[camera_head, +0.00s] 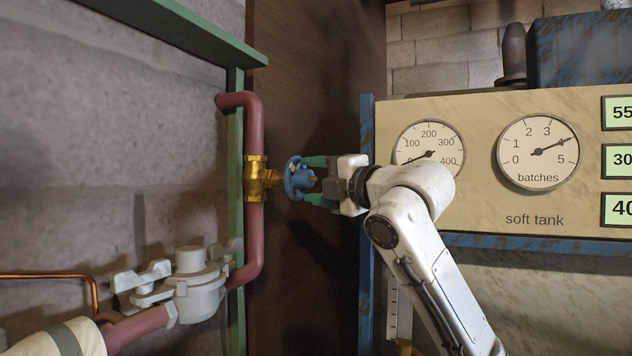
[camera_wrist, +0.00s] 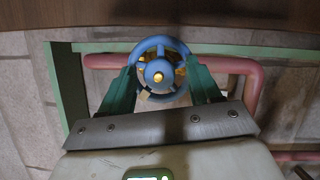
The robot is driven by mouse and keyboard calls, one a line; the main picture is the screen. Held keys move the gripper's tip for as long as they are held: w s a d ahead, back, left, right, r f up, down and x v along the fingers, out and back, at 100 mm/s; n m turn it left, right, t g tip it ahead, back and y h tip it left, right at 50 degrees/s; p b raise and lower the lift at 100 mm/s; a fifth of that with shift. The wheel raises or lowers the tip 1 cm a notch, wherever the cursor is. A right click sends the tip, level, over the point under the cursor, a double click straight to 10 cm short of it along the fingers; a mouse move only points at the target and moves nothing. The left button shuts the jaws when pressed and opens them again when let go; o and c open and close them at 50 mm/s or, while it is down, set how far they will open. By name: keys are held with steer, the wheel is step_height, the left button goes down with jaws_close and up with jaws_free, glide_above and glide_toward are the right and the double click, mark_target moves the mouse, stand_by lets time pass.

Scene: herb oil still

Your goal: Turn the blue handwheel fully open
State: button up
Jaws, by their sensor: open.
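The blue handwheel (camera_head: 297,178) sits on a brass valve (camera_head: 256,179) in a vertical red pipe. In the wrist view the handwheel (camera_wrist: 160,62) is a blue ring with a round hub, and brass shows through its gaps. My gripper (camera_head: 318,178) reaches it from the right. Its green fingers are open, one on each side of the wheel's rim, as the wrist view also shows my gripper (camera_wrist: 161,84). I cannot tell whether the fingertips touch the rim.
A grey valve or meter (camera_head: 195,285) with lever handles is on the pipe at lower left. A green frame (camera_head: 236,190) stands behind the pipe. A cream panel with gauges (camera_head: 538,152) is at right, beside my arm. A dark brown board (camera_head: 305,80) is behind the wheel.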

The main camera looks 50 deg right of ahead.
steer(key=s, duration=1)
steer(key=shift+s+a+f+b, duration=0.2)
steer(key=shift+s+f+b, duration=0.15)
steer(key=shift+f, duration=0.05)
